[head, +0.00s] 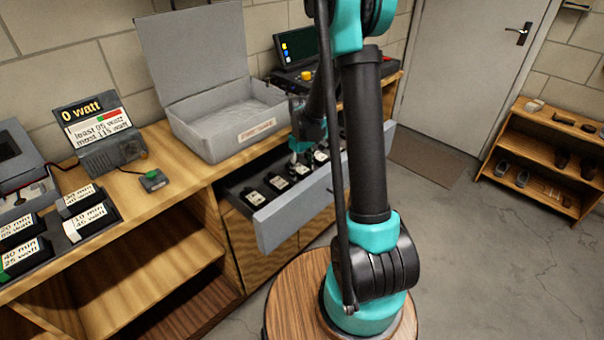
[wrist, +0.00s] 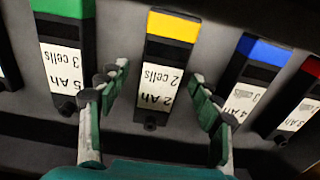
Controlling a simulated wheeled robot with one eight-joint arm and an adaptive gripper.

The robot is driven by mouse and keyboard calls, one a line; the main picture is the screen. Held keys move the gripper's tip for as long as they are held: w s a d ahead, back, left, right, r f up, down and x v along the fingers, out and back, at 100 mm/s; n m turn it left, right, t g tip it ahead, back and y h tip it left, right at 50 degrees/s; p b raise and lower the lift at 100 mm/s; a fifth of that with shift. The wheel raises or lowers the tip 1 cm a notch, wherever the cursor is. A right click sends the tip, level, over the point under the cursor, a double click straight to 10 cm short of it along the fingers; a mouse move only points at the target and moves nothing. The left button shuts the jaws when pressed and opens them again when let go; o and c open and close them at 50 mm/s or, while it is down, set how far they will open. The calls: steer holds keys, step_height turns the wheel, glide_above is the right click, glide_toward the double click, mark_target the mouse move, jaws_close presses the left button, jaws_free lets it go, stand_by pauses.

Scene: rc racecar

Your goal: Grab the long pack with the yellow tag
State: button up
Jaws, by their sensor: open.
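The pack with the yellow tag (wrist: 160,75) lies in the drawer, in the middle of the wrist view. Its white label reads "2 Ah 2 cells", upside down in this view. My gripper (wrist: 160,93) is open, with one finger on each side of the lower part of this pack. I cannot tell whether the fingers touch it. In the head view my gripper (head: 301,150) is over the open drawer (head: 285,213), partly hidden by my arm; the tag colours are too small to tell there.
In the wrist view, a green-tagged pack (wrist: 64,55) is to the left, and a blue-tagged pack (wrist: 250,80) and a red-tagged pack (wrist: 300,105) are to the right. An open grey box (head: 215,115) stands on the bench above the drawer.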

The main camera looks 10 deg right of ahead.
jaws_close()
stand_by(0.5)
steer(key=shift+r, duration=0.1)
